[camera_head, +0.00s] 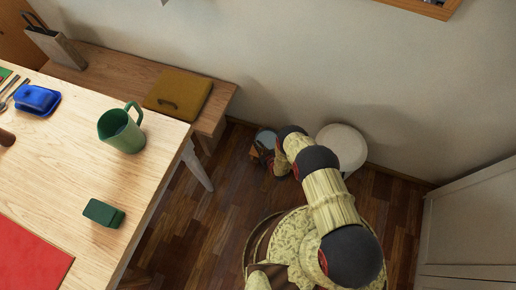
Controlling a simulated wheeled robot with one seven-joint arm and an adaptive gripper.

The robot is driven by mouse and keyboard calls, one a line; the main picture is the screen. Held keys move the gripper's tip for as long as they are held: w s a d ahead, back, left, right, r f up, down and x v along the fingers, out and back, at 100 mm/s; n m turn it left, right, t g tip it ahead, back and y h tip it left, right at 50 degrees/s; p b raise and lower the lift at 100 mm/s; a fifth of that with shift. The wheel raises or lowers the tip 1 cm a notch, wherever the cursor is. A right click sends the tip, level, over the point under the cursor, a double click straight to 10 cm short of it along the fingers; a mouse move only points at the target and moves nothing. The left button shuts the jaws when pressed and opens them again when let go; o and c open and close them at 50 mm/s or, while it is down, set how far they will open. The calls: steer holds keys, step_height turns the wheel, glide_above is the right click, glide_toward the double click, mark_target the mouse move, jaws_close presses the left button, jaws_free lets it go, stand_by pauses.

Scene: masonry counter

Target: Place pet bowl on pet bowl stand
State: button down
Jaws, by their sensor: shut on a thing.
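A small pale-blue round thing, which looks like the pet bowl (265,138), shows low near the wall, past the far end of my arm. My gripper (260,153) is at its near side and appears shut on its rim; the fingers are small and partly hidden by my arm. I cannot clearly make out a pet bowl stand. A white round-topped piece (343,143) stands against the wall right of my arm; I cannot tell whether it is the stand or a stool.
A wooden table (75,160) at left holds a green jug (121,129), a blue butter dish (38,99) and a green box (103,213). A bench (130,75) with a mustard cushion (178,94) lines the wall. A pale cabinet (470,230) stands at right.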

steer(key=shift+w+f, duration=0.3)
steer(key=shift+w, duration=0.05)
steer(key=shift+w+f+b, duration=0.15)
steer(key=shift+f+b, duration=0.4)
steer(key=shift+f, duration=0.35)
steer(key=shift+w+f+b, duration=0.1)
steer(key=shift+f+b, duration=0.4)
steer(key=shift+f, duration=0.35)
steer(key=shift+f, duration=0.15)
steer(key=c, duration=2)
jaws_free()
steer(key=shift+s, duration=0.1)
steer(key=shift+o, duration=0.2)
steer(key=shift+s, duration=0.1)
steer(key=p+v, duration=0.4)
steer(key=v, duration=0.8)
steer(key=shift+p, duration=0.4)
